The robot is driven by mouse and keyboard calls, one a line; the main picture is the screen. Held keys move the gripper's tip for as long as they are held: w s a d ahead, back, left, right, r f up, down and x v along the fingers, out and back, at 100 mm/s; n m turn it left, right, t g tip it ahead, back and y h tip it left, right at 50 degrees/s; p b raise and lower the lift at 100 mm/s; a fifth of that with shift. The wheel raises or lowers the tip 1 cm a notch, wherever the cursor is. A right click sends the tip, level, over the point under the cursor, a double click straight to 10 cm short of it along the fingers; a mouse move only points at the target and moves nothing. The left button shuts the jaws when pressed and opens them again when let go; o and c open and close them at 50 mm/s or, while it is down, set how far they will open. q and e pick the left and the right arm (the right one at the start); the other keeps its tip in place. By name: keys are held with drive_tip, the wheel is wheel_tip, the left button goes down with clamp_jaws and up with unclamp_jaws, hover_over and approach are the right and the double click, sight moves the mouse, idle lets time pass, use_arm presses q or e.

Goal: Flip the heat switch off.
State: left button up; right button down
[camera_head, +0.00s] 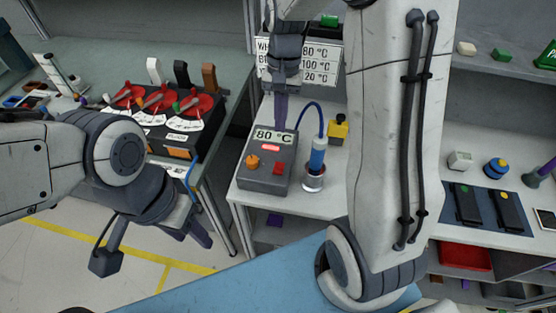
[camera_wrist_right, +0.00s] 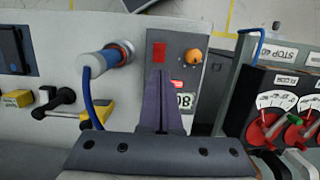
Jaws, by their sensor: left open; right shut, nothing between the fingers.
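The grey heater box (camera_head: 263,180) stands on the white bench. Its display (camera_head: 266,135) reads 80 °C, with a lit red indicator (camera_head: 271,147) below it. A red switch (camera_head: 277,168) and an orange knob (camera_head: 253,162) sit on its top; the switch also shows in the right wrist view (camera_wrist_right: 159,53). My right gripper (camera_wrist_right: 160,75) is shut and empty above the box, its fingertips just short of the red switch in that view. In the head view, my right gripper (camera_head: 279,122) is at the display's far edge. My left gripper (camera_head: 200,235) is open, low at the left, away from the box.
A blue-handled tool (camera_head: 317,158) on a blue cable stands in a holder right of the box. A yellow block (camera_head: 338,130) is behind it. A black panel with red dials and levers (camera_head: 160,100) is at the left. My right arm hides part of the bench.

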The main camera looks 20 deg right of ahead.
sight(278, 170)
use_arm(q)
wheel_tip(278, 170, up, 2)
drive_tip(key=shift+p, duration=0.9)
use_arm(e)
drive_tip(key=f, duration=0.4)
drive_tip(key=s+a+f, duration=0.1)
drive_tip(key=f, duration=0.3)
drive_tip(key=s+f, duration=0.1)
drive_tip(key=f, duration=0.3)
drive_tip(key=shift+a+f, duration=0.2)
drive_tip(key=shift+f, duration=0.05)
